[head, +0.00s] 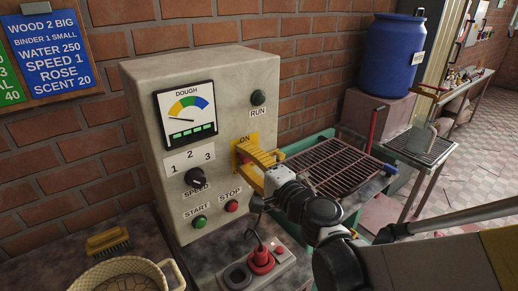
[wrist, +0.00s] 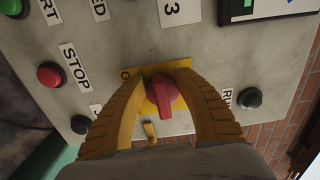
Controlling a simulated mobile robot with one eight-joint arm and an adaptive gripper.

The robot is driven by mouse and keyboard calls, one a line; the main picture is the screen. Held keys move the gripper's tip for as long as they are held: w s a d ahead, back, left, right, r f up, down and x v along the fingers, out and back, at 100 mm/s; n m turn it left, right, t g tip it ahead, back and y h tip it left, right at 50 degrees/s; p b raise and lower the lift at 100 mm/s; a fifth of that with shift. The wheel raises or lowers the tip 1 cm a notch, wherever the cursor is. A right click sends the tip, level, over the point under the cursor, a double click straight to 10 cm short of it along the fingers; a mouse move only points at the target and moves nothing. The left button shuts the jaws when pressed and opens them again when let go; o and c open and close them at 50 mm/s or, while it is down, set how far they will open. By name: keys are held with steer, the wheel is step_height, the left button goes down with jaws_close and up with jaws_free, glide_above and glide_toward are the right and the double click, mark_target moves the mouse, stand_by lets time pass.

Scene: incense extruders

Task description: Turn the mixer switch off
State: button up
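The mixer switch (wrist: 162,94) is a red rotary knob on a yellow plate (head: 254,138) marked ON at its top, on the front of the grey mixer control box (head: 150,110). In the wrist view, the knob's handle points down, which is toward the panel's right side. My gripper (head: 252,158) is at the plate, with its two yellow fingers on either side of the knob and the fingertips apart. It also shows in the wrist view (wrist: 161,80). I cannot tell whether the fingers touch the knob. In the head view, the fingers mostly hide it.
The box also carries a dough gauge (head: 187,113), a speed knob (head: 195,178), a green START button (head: 199,221), a red STOP button (head: 231,206) and a RUN lamp (head: 258,97). A small box with a red plug-like part (head: 261,261) lies below. A metal grate (head: 335,165) is right.

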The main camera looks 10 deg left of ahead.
steer(key=v, duration=1.2)
steer(key=shift+s, duration=0.1)
steer(key=s+d+f+n+g+h, duration=0.1)
steer(key=s+d+f+n+h, duration=0.1)
steer(key=d, duration=0.6)
steer(key=s+d+f+n+g+h, duration=0.2)
steer(key=s+d+f+n+h, duration=0.1)
steer(key=s+d+h, duration=0.2)
steer(key=s+d+f+n+g+h, duration=0.1)
steer(key=s+d+f+n+h, duration=0.2)
steer(key=d, duration=1)
steer(key=h, duration=0.3)
steer(key=shift+s+d+f+h, duration=0.2)
steer(key=shift+s+f+h, duration=0.2)
